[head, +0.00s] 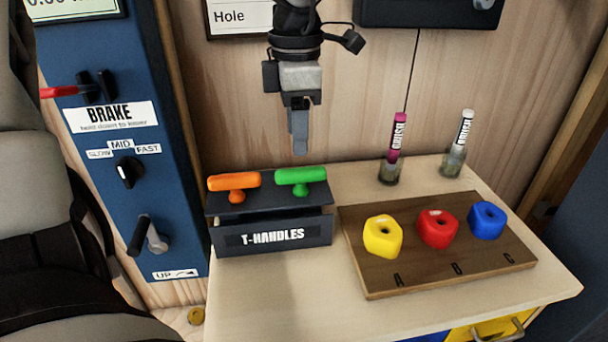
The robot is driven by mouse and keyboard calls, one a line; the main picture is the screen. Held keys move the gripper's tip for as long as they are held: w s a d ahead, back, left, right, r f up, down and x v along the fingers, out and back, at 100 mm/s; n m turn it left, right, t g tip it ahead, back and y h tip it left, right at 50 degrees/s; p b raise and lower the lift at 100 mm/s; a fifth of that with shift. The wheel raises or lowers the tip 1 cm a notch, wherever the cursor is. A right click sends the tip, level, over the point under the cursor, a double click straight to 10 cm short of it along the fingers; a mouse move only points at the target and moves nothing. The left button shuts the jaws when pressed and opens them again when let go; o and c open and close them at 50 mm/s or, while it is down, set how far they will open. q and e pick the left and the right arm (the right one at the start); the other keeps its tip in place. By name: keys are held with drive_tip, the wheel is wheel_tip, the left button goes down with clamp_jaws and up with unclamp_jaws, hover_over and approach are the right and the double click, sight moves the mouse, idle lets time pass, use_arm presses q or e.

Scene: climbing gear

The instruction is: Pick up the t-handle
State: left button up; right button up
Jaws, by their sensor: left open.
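Two T-handles sit side by side on a dark holder (272,241) labelled T-HANDLES. The orange T-handle (234,182) is at the left and the green T-handle (301,176) is at the right. Each has a thick crossbar with a short rounded stem below. My left gripper (299,142) hangs fingers down above the green T-handle in the head view, apart from it. It is seen nearly edge-on, open and with nothing held. My right gripper does not show.
A wooden board (435,275) with yellow, red and blue holds stands right of the holder. A blue control panel (125,190) with levers stands at the left. The tabletop's front is clear.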

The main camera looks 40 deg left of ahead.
sight(298, 170)
use_arm(q)
wheel_tip(298, 170, down, 4)
drive_tip(key=shift+r, duration=0.2)
drive_tip(key=shift+w+a+f+p, duration=0.1)
drive_tip(key=shift+w+f+p, duration=0.2)
drive_tip(key=shift+f, duration=1.1)
drive_tip(key=shift+w+a+f+p, duration=0.1)
drive_tip(key=shift+f+p, duration=0.25)
drive_tip(key=shift+f, duration=1)
drive_tip(key=shift+c, duration=0.4)
clamp_jaws()
